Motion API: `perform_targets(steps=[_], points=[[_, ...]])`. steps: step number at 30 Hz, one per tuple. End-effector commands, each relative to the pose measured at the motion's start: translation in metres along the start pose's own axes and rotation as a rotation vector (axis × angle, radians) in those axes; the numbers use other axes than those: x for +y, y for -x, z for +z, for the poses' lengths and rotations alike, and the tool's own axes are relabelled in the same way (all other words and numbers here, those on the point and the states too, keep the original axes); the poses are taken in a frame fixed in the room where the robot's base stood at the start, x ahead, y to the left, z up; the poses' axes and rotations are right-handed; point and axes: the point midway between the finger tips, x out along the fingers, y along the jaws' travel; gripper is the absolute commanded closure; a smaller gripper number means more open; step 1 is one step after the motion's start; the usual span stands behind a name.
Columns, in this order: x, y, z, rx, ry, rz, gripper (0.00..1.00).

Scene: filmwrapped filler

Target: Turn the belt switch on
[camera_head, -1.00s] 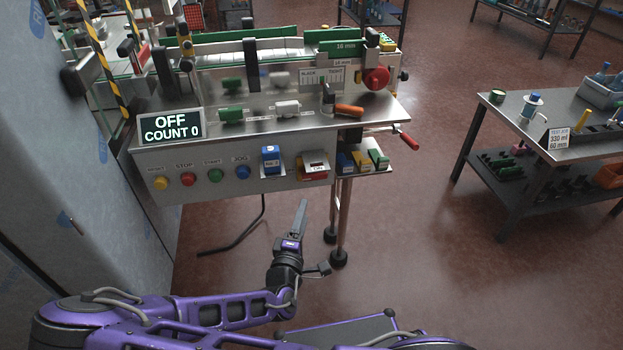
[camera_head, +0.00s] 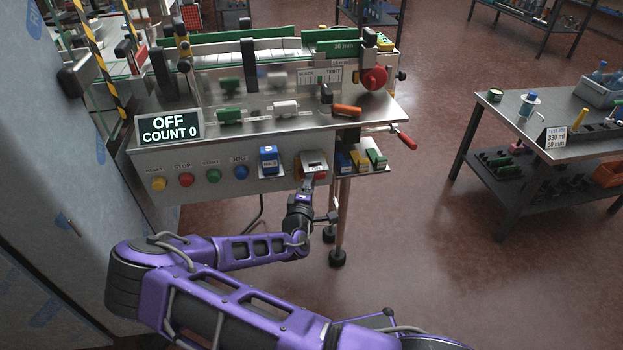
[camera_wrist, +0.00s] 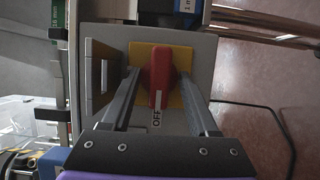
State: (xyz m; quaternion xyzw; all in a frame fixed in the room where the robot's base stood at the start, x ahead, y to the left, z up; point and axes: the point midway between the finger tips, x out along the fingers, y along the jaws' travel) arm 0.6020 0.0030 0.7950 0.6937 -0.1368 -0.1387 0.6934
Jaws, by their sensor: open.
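The belt switch (camera_wrist: 161,80) is a red rotary knob on a yellow plate, filling the middle of the wrist view. The word OFF shows beside the knob's near end. In the head view the switch (camera_head: 321,176) is partly covered by my gripper (camera_head: 312,182), below a small white ON label. My gripper (camera_wrist: 160,95) is open, with one finger on each side of the knob; I cannot tell whether either finger touches it. The display (camera_head: 169,127) reads OFF and COUNT 0.
Yellow, red, green and blue push buttons (camera_head: 213,175) line the panel left of the switch. A blue box (camera_head: 269,160) sits close to its left. Several small boxes stand on a shelf (camera_head: 376,172) to its right.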

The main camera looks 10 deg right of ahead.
Motion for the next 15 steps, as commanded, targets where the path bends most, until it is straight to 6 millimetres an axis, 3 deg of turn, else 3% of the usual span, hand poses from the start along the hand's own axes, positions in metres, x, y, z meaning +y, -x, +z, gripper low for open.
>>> perform_targets(steps=[3, 12, 15], points=[[0.0001, 0.0001, 0.0000, 0.000, 0.000, 0.000, 0.42], [0.0001, 0.0003, 0.0000, 0.000, 0.000, 0.000, 0.96], [0.0001, 0.0004, 0.0000, 0.000, 0.000, 0.000, 1.00]])
